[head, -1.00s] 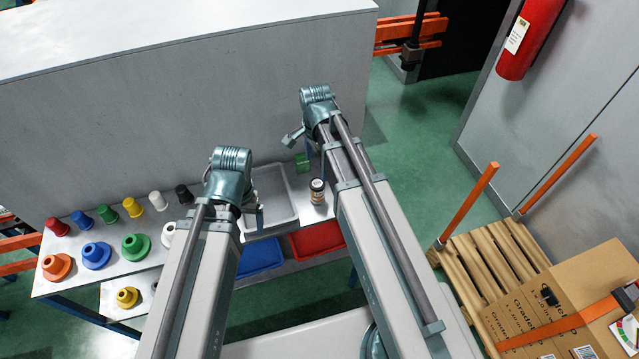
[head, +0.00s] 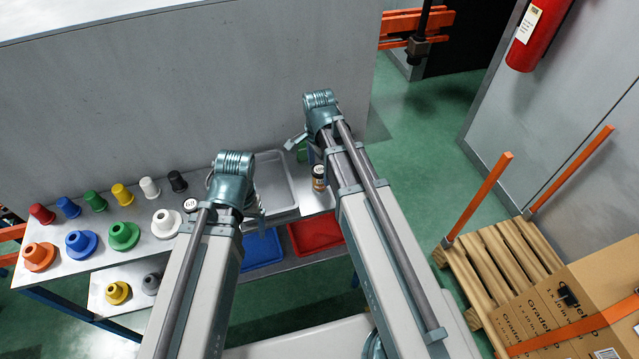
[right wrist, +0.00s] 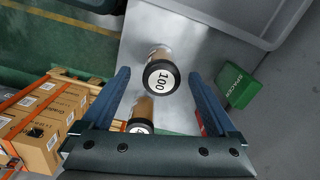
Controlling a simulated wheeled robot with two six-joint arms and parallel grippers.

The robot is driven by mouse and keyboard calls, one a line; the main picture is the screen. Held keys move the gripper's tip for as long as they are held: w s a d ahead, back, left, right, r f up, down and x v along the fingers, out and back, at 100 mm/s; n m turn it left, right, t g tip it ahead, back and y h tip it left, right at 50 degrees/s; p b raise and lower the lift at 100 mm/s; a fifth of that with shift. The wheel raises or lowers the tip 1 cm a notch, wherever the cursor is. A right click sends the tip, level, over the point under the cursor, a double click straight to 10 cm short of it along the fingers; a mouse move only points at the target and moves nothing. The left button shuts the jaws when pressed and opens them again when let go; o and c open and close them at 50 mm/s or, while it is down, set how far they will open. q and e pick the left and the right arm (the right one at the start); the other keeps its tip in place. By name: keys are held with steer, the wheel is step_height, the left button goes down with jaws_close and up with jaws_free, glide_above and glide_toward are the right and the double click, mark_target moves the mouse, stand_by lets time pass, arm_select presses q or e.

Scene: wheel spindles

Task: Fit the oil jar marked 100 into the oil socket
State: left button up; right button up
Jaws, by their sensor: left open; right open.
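The oil jar marked 100 (right wrist: 160,80) stands in the right wrist view with its dark, white-labelled lid toward the camera. My right gripper (right wrist: 159,74) is open, with its blue fingers either side of this jar in the picture and no visible contact. A second jar (right wrist: 140,125) shows lower down, partly hidden by the gripper. In the head view, a brown jar with a dark lid (head: 318,179) stands beside my right arm; I cannot tell which one it is. My right gripper (head: 296,140) is partly hidden there. My left gripper (head: 258,212) is open and empty. I cannot make out the oil socket.
Several coloured cones and flanged parts (head: 123,236) stand at left, near another white-lidded jar (head: 190,205). Blue and red bins (head: 316,233) sit below. A wall rises behind.

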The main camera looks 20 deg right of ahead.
step_height(320, 180, down, 5)
steer(key=b, duration=0.5)
steer(key=shift+w+a+f, duration=0.1)
steer(key=shift+f, duration=0.05)
jaws_close()
stand_by(0.4)
